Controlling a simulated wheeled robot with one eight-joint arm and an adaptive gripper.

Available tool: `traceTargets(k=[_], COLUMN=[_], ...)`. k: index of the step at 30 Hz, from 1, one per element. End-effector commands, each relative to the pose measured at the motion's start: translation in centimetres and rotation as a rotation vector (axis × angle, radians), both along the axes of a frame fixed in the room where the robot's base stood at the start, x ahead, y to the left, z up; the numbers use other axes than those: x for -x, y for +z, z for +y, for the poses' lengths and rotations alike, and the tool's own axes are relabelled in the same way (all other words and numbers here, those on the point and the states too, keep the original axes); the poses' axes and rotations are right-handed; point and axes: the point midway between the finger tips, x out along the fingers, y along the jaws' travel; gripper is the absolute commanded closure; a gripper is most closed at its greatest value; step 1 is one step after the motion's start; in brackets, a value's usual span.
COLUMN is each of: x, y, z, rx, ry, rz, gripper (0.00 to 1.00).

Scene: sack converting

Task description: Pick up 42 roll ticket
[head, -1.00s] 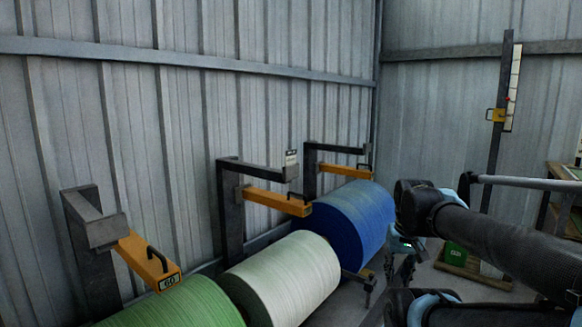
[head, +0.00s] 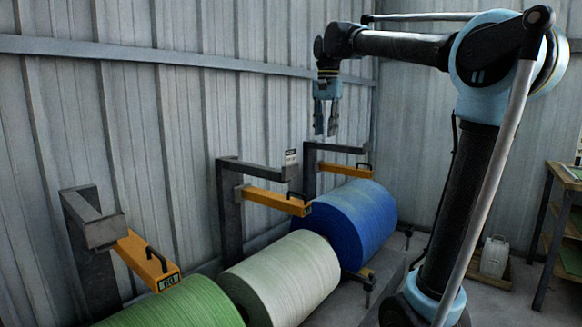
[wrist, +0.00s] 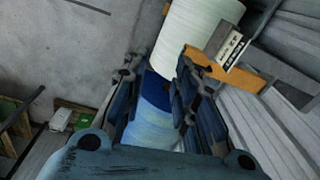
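A small pale ticket with dark print (head: 291,157) stands at the end of the middle stand's dark upper arm, above the white roll; its number is too small to read. It also shows in the wrist view (wrist: 232,50), beside the orange arm. My gripper (head: 326,130) hangs fingers down, high above the blue roll, to the right of and above the ticket and clear of it. In the wrist view my gripper's two fingers (wrist: 155,85) are spread apart with nothing between them; the blue roll lies below.
A green roll (head: 180,308), a white roll (head: 285,278) and a blue roll (head: 350,225) lie in a row along the corrugated wall. Dark stands with orange arms (head: 275,200) project over them. A white jug (head: 494,257) and a wooden rack (head: 548,230) stand at the right.

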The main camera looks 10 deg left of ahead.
Motion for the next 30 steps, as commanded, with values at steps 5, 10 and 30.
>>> traceTargets(k=[5, 10, 30], x=[-2.2, -3.0, -3.3], y=[4.2, 6.6, 1.6], z=[5.9, 10.1, 12.6], rx=[0.007, 0.014, 0.020], ry=[-0.060, -0.111, -0.147], rz=[0.024, 0.040, 0.049], gripper=[0.73, 0.73, 0.73])
